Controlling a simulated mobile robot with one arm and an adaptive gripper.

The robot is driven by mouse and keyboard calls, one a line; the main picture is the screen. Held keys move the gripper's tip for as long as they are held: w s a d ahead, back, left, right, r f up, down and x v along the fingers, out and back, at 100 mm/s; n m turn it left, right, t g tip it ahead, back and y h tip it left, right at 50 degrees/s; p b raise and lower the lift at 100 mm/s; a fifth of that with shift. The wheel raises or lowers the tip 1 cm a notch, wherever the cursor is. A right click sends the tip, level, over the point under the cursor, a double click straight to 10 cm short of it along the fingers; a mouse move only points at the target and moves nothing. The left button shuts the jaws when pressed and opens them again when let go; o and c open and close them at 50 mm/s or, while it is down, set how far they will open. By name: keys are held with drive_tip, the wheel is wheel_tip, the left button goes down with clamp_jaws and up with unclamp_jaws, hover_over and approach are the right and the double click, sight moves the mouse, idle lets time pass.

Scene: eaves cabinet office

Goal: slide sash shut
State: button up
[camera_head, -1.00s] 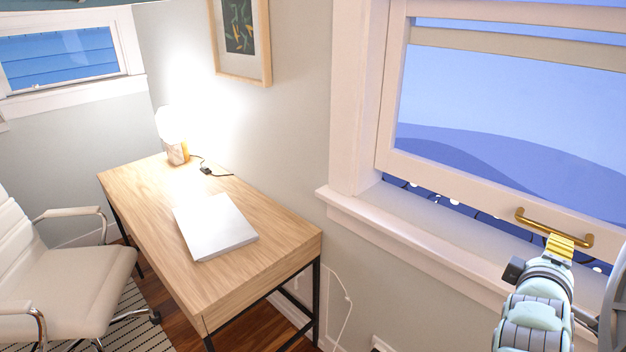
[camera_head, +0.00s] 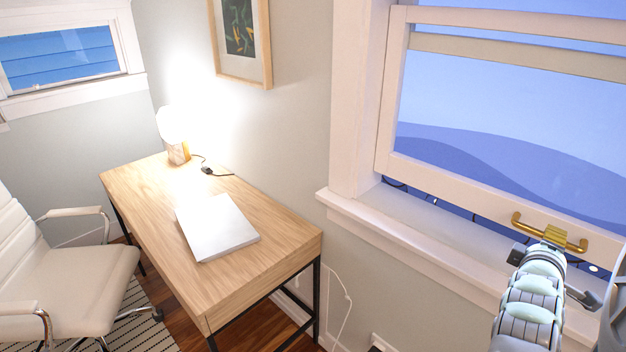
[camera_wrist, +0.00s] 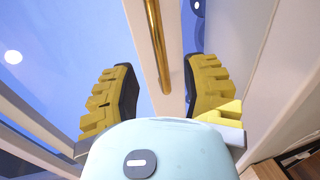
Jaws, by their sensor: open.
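The window sash (camera_head: 455,185) is a pale frame around blue glass, at the right of the head view. A narrow dark gap (camera_head: 450,208) shows between its bottom rail and the sill (camera_head: 400,222), so it stands slightly raised. A brass bar handle (camera_head: 522,224) is on the bottom rail. In the wrist view, the open fingers (camera_wrist: 160,92) are on either side of the handle (camera_wrist: 157,45) and rail. Contact cannot be told.
A wooden desk (camera_head: 270,235) with a silver laptop (camera_head: 215,228) and a lit lamp (camera_head: 176,140) stands to the left of the window. A white chair (camera_head: 75,275) is at the far left. A white cord (camera_head: 347,300) hangs below the sill.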

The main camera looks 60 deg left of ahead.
drive_tip(key=shift+b+x, duration=0.45)
drive_tip(key=shift+x, duration=2.8)
clamp_jaws()
drive_tip(key=shift+f, duration=0.1)
